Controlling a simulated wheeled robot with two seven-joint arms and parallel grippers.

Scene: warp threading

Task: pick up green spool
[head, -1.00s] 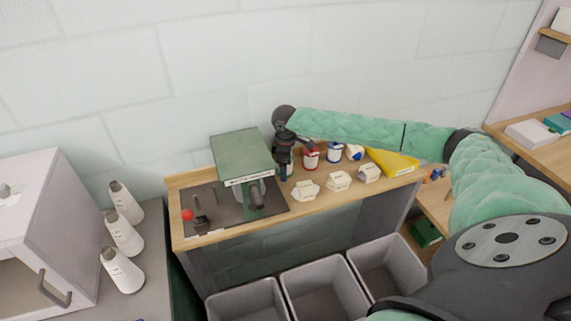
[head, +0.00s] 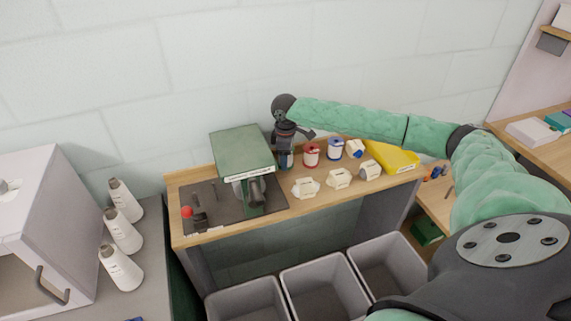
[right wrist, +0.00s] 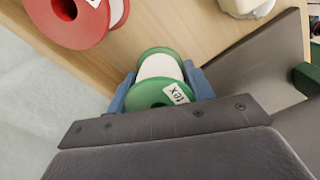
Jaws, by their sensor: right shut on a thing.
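The green spool (right wrist: 158,84), white-wound with green flanges and a label, shows in the right wrist view. It sits between the blue finger pads of my right gripper (right wrist: 162,92), which is shut on it. In the head view my right gripper (head: 286,160) is over the back of the wooden bench, between the green machine and the red spool (head: 311,155). The green spool is hidden there. Whether it touches the bench is hard to tell. My left gripper is not in view.
The red spool also shows close by in the right wrist view (right wrist: 72,18). A blue spool (head: 335,148), a yellow tray (head: 402,160) and several pale blocks stand on the bench (head: 300,212). The green machine (head: 243,150) is left of the gripper. Grey bins (head: 318,285) stand in front.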

